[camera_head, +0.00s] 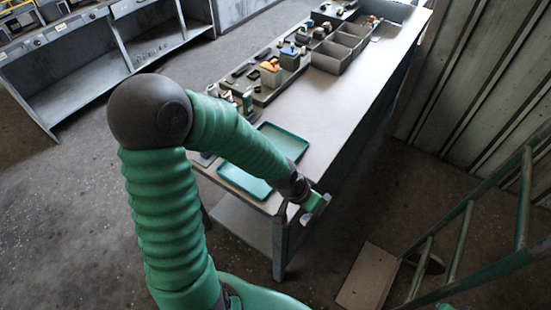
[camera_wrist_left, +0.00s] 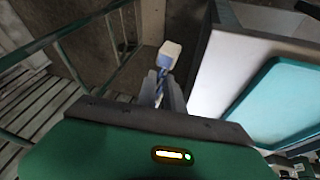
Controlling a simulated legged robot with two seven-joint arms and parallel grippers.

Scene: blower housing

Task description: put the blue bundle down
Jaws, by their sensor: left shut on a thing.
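My left gripper (camera_head: 313,203) is just beyond the right side of the near end of the workbench, over the floor. In the left wrist view my left gripper (camera_wrist_left: 162,88) is shut on the blue bundle (camera_wrist_left: 158,94). The bundle is thin and blue with pale stripes, and a white and light blue block (camera_wrist_left: 170,54) sticks out past the fingertips. In the head view the bundle is too small to make out clearly. My right gripper is in neither view.
Grey bins (camera_head: 335,56) and small parts line the bench's far part. A green railing (camera_head: 460,240) stands at the right.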

